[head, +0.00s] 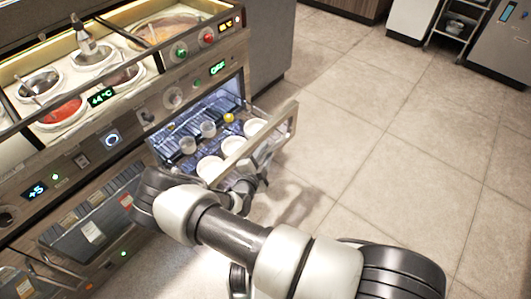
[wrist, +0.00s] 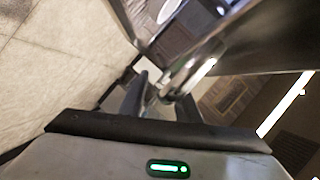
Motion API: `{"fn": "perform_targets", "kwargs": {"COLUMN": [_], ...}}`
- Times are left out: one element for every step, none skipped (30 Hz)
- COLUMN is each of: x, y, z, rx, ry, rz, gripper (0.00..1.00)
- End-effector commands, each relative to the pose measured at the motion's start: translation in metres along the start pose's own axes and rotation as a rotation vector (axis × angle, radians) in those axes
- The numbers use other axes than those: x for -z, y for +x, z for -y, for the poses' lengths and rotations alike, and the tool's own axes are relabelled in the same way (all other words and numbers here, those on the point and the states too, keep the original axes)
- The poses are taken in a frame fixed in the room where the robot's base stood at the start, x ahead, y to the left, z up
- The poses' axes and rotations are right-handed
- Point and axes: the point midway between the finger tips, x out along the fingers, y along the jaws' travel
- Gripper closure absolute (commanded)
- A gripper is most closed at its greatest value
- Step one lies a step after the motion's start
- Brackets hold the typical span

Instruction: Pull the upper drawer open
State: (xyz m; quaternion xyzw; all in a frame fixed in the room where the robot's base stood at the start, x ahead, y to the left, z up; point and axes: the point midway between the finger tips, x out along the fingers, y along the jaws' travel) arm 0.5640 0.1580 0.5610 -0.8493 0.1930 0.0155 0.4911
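The upper drawer (head: 292,122) stands pulled out from the counter front, with its inside in plain view. It holds white bowls (head: 209,168), clear cups (head: 208,129) and a small yellow item (head: 229,117). My gripper (head: 254,184) is at the outer front of this drawer, low against it, and partly hidden by my wrist. In the wrist view my two dark fingers (wrist: 160,98) are close together around a shiny metal handle (wrist: 203,56) on the drawer front. The exact contact is blurred.
Sauce wells, one with red sauce (head: 62,110), are in the counter top. Tiled floor (head: 400,160) is clear to the right. A steel cart (head: 455,28) stands far back.

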Motion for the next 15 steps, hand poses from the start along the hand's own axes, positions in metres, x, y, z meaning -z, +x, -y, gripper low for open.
{"fn": "perform_targets", "kwargs": {"x": [0.0, 0.0, 0.0, 0.0, 0.0, 0.0, 0.0, 0.0, 0.001, 0.001, 0.001, 0.001, 0.0, 0.0, 0.001], "y": [0.0, 0.0, 0.0, 0.0, 0.0, 0.0, 0.0, -0.002, -0.004, -0.006, -0.009, -0.015, -0.021, -0.026, -0.035], "z": [0.0, 0.0, 0.0, 0.0, 0.0, 0.0, 0.001, 0.001, 0.001, 0.001, 0.002, 0.002, 0.002, 0.002, 0.003], "rx": [0.0, 0.001, 0.001, 0.001, 0.001, 0.001, 0.001, 0.001, 0.001, 0.001, 0.001, 0.002, 0.002, 0.001, 0.001], "ry": [0.0, 0.0, 0.0, 0.0, 0.0, 0.0, 0.0, 0.0, 0.0, 0.0, -0.001, -0.001, -0.001, -0.002, -0.002], "rz": [0.0, 0.0, 0.0, -0.001, -0.001, -0.001, -0.001, -0.001, -0.001, -0.001, 0.0, 0.001, 0.002, 0.002, 0.002], "gripper": [0.71, 0.71, 0.71, 0.71, 0.71, 0.71, 0.71, 0.71, 0.71, 0.71, 0.71, 0.71, 0.71, 0.71, 0.71]}}
